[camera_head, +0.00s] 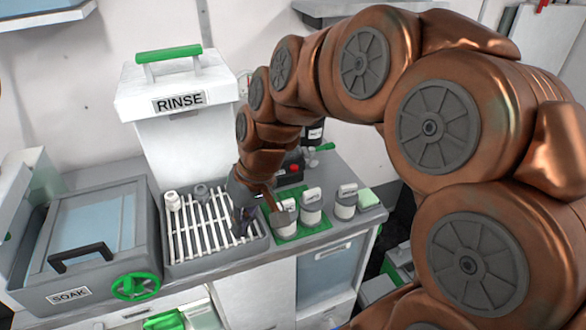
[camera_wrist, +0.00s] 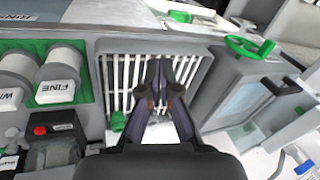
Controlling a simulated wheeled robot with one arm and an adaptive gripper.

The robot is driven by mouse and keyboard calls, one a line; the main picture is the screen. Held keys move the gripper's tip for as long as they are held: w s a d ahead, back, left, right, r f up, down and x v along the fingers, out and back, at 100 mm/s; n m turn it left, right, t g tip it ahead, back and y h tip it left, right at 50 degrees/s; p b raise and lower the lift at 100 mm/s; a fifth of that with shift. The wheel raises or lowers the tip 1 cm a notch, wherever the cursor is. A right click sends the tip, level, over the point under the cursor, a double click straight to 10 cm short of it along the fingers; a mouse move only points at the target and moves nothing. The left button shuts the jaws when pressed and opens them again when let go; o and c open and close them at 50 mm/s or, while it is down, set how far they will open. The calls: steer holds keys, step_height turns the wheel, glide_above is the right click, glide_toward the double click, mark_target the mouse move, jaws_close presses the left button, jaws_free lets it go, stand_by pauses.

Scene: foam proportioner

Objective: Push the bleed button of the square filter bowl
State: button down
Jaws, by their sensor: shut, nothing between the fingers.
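A red button (camera_wrist: 40,130) sits on a dark, square-looking housing (camera_wrist: 55,152) at the lower left of the wrist view. I take this to be the square filter bowl with its bleed button. In the head view the red button (camera_head: 293,168) shows on the dark housing (camera_head: 290,178), just right of my wrist and partly hidden by it. My gripper (camera_wrist: 158,75) is shut and empty, with its fingertips together above the white slatted rack (camera_wrist: 122,72). In the head view my gripper (camera_head: 244,222) is over the rack's right side, apart from the button.
Several white labelled canisters (camera_head: 311,206) stand on a green mat (camera_head: 318,226) right of the rack. The SOAK tank (camera_head: 30,290) with a green handwheel (camera_head: 136,286) is left. The RINSE unit (camera_head: 170,135) stands behind. A small green-capped item (camera_wrist: 118,121) is near my fingers.

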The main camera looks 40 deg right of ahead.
steer(key=w+d+r+m+t+y, duration=0.1)
steer(key=w+d+m+t, duration=0.15)
steer(key=w+d, duration=0.8)
steer(key=w+d+m+t, duration=0.1)
steer(key=w+d, duration=0.3)
steer(key=d, duration=0.4)
steer(key=w+d+m+t+h+b, duration=0.1)
steer(key=w+d+t, duration=0.3)
steer(key=d, duration=0.5)
steer(key=shift+w+d, duration=0.15)
steer(key=shift+w, duration=0.15)
steer(key=shift+f, duration=0.15)
steer(key=b, duration=0.2)
glide_above(296, 167)
step_height(296, 167, down, 7)
steer(key=shift+f, duration=0.15)
steer(key=shift+f+b, duration=0.65)
steer(key=shift+b, duration=0.1)
steer(key=shift+f, duration=0.1)
